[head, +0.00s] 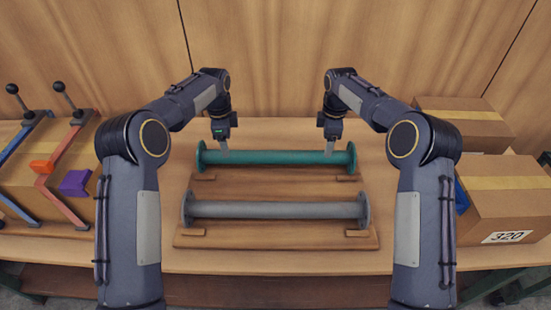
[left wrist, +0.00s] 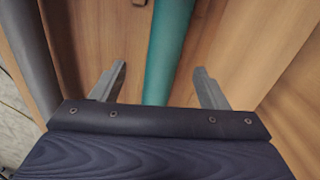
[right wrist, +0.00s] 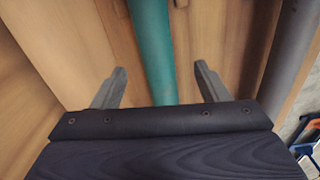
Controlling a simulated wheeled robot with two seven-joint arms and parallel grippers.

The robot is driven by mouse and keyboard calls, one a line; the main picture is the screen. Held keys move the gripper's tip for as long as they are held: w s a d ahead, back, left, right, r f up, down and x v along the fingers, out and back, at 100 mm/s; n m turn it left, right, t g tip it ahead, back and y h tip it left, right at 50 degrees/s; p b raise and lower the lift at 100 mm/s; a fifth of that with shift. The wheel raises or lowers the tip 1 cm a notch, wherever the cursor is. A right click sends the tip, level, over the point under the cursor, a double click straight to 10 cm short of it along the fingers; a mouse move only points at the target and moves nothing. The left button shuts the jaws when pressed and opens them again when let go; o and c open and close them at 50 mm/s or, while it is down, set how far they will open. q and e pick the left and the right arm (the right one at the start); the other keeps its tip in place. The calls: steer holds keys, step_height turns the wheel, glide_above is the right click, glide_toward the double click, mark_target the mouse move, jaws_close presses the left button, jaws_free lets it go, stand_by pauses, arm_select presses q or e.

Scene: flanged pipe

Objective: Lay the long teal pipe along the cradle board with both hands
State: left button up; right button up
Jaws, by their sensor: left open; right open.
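The long teal pipe (head: 275,157), with a round flange at each end, lies left to right along the back of the wooden cradle board (head: 277,238). My left gripper (head: 222,153) is open over the pipe's left part. In the left wrist view the teal pipe (left wrist: 168,50) runs between the two spread fingers (left wrist: 155,88). My right gripper (head: 329,148) is open over the pipe's right part. In the right wrist view the pipe (right wrist: 152,50) passes between its open fingers (right wrist: 157,88). Whether either finger touches the pipe cannot be told.
A grey flanged pipe (head: 275,210) lies parallel in front on the board. Cardboard boxes (head: 500,197) stand at the right. A box with red and blue bar clamps (head: 68,165), and orange and purple blocks, is at the left. A wooden wall is behind.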

mark_target(233, 152)
arm_select(q)
steer(key=f, duration=0.1)
steer(key=w+d+f+m, duration=0.1)
steer(key=shift+d+f, duration=0.2)
steer(key=shift+f, duration=0.15)
arm_select(e)
steer(key=f, duration=0.2)
steer(key=a+n, duration=0.1)
steer(key=shift+w+f, duration=0.4)
arm_select(q)
steer(key=shift+s, duration=0.1)
steer(key=shift+f, duration=0.25)
arm_select(e)
steer(key=shift+f, duration=0.25)
arm_select(q)
step_height(233, 152, down, 7)
steer(key=shift+f, duration=0.15)
arm_select(e)
step_height(233, 152, down, 7)
steer(key=shift+f, duration=0.15)
arm_select(q)
steer(key=c, duration=1.5)
arm_select(e)
steer(key=c, duration=1.5)
